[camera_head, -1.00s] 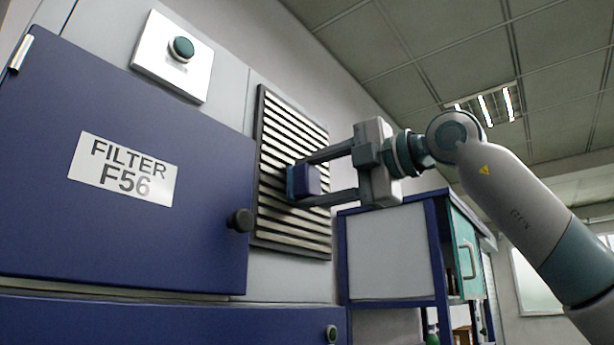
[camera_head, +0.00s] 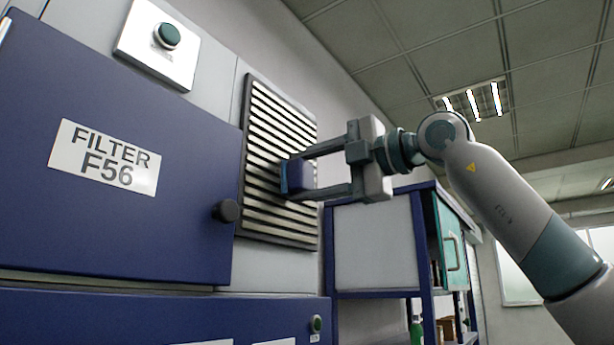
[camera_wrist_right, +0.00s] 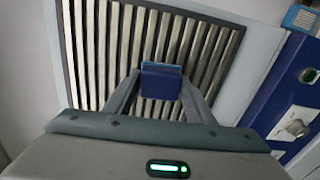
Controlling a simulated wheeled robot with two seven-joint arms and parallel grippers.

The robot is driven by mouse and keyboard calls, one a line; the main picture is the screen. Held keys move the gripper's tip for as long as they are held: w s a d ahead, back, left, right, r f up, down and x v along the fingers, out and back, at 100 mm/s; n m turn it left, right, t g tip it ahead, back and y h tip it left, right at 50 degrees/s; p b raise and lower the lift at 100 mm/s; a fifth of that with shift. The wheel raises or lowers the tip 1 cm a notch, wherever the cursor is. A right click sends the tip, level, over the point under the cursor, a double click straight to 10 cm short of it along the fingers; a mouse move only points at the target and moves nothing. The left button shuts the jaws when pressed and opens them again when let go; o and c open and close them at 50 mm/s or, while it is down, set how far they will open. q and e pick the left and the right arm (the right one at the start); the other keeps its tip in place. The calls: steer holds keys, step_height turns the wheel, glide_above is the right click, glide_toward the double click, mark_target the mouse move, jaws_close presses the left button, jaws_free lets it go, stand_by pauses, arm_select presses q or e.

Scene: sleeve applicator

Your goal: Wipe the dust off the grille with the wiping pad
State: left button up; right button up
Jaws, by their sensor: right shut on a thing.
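The grille (camera_head: 277,135) is a dark-framed panel of pale slats on the machine's wall; its slats (camera_wrist_right: 118,45) fill the upper part of the right wrist view. My right gripper (camera_head: 297,178) is shut on the blue wiping pad (camera_head: 300,176), in front of the grille's middle. The pad also shows between the fingers in the right wrist view (camera_wrist_right: 161,84). Its lighter blue face is toward the slats; I cannot tell whether it touches them. The pad and fingers hide part of the slats. No separate dust patch can be made out. My left gripper is not in view.
A blue door labelled FILTER F56 (camera_head: 110,150) with a black knob (camera_head: 227,211) is left of the grille. A green button on a white plate (camera_head: 166,36) is above. A blue-framed cabinet (camera_head: 375,245) stands to the right, below my right arm.

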mark_target(276, 176)
steer(key=shift+s+a+f+b, duration=0.15)
steer(key=shift+s+a+b, duration=0.3)
steer(key=shift+s+b, duration=0.15)
steer(key=shift+s+a+b, duration=0.6)
steer(key=shift+s, duration=0.1)
steer(key=shift+s+a, duration=0.15)
steer(key=shift+s, duration=0.15)
